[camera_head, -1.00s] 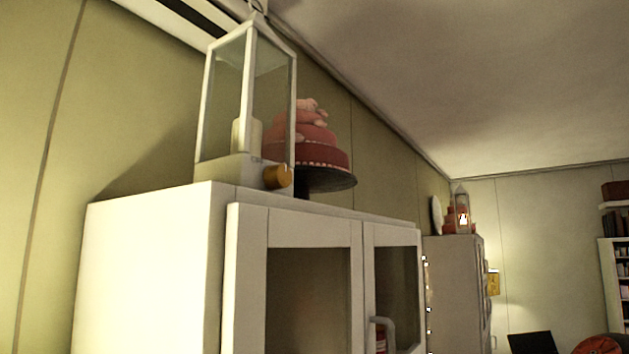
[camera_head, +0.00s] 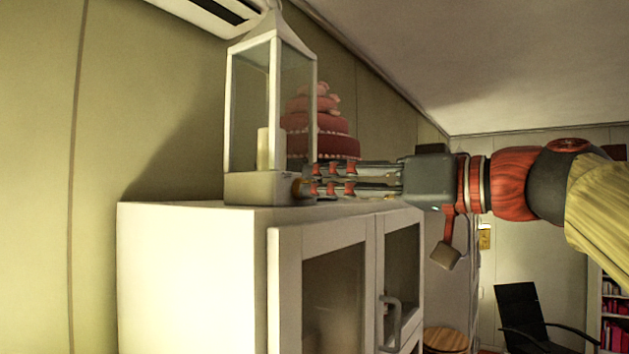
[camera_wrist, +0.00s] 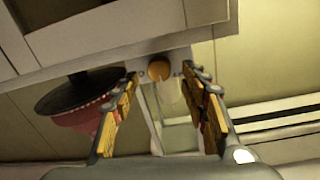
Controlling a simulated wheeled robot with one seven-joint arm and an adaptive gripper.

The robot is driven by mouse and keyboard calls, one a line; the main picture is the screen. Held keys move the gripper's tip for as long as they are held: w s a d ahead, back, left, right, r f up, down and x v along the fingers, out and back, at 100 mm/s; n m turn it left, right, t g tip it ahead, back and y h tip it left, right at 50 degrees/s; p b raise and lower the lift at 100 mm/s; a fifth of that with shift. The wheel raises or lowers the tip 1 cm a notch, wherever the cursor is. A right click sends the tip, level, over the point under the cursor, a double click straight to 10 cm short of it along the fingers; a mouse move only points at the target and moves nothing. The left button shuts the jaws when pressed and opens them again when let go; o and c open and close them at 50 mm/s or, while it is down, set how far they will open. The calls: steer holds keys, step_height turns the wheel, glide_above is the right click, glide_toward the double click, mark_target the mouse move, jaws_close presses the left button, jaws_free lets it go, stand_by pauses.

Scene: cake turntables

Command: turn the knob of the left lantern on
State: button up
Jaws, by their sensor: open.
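The left lantern (camera_head: 270,188) is a white frame with glass panes and a pale candle inside, standing on top of the white cabinet. Its round orange-brown knob (camera_wrist: 160,69) is on the base; in the head view it is small, at the fingertips, and partly covered. My gripper (camera_head: 308,186) reaches in from the right with its fingertips at the knob. In the wrist view my gripper (camera_wrist: 160,73) is open, with one finger on each side of the knob and visible gaps between. The lantern shows no clear glow.
A tiered pink-red cake (camera_head: 325,135) stands just behind my fingers, its dark stand (camera_wrist: 80,90) showing in the wrist view. The white cabinet (camera_head: 190,260) with glass doors and a handle lies below my gripper. A black chair (camera_head: 520,310) is at the lower right.

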steer(key=shift+p+x, duration=0.35)
steer(key=shift+x, duration=1.15)
steer(key=shift+c, duration=0.2)
steer(key=c, duration=1.1)
